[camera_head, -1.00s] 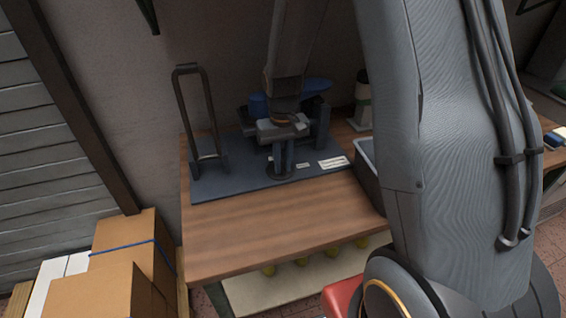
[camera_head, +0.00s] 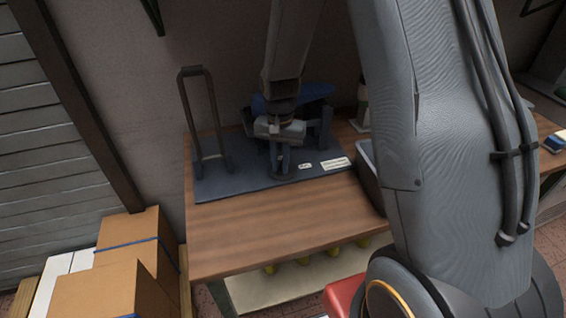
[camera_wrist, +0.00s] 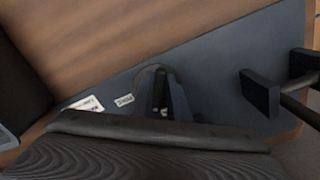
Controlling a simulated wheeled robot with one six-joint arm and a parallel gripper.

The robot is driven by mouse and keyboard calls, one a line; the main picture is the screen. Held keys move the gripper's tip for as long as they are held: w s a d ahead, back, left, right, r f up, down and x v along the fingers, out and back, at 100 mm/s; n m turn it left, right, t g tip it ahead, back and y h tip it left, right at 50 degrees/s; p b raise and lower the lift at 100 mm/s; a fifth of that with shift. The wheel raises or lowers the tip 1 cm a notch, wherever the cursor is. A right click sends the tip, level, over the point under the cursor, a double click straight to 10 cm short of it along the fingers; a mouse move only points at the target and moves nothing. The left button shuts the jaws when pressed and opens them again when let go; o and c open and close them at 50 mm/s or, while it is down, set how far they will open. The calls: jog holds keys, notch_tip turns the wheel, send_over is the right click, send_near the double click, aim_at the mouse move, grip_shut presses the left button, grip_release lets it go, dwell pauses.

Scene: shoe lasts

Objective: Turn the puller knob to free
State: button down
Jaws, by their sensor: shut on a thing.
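The puller stands on a dark blue-grey base plate (camera_head: 235,178) on the wooden bench. Its dark round knob (camera_head: 283,176) is low at the plate's front, mostly covered by my gripper. My gripper (camera_head: 281,166) points down from above and is shut on the knob. In the wrist view my fingers (camera_wrist: 161,98) are in front of the knob's round dark rim (camera_wrist: 146,78). How far the knob is turned cannot be read. A small white label (camera_head: 305,166) and a longer white label (camera_head: 336,163) lie on the plate right of the knob.
A tall dark loop handle (camera_head: 205,115) stands at the plate's left. A blue shape (camera_head: 308,92) is behind my gripper. A grey bin (camera_head: 368,178) is at the right. Cardboard boxes (camera_head: 130,250) are on the left. The bench front (camera_head: 260,225) is clear.

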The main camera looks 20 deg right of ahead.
jog(key=m, duration=0.3)
jog(key=w+m, duration=0.1)
jog(key=m, duration=0.1)
jog(key=shift+a+m+p, duration=0.3)
jog(key=shift+a, duration=0.1)
jog(key=m, duration=0.2)
jog(key=w+m, duration=0.1)
jog(key=m, duration=0.2)
jog(key=shift+w+a+m, duration=0.1)
jog(key=shift+m, duration=0.2)
jog(key=c, duration=1.7)
grip_release()
notch_tip(320, 180, up, 8)
jog(key=shift+f+b, duration=0.1)
jog(key=shift+b, duration=0.75)
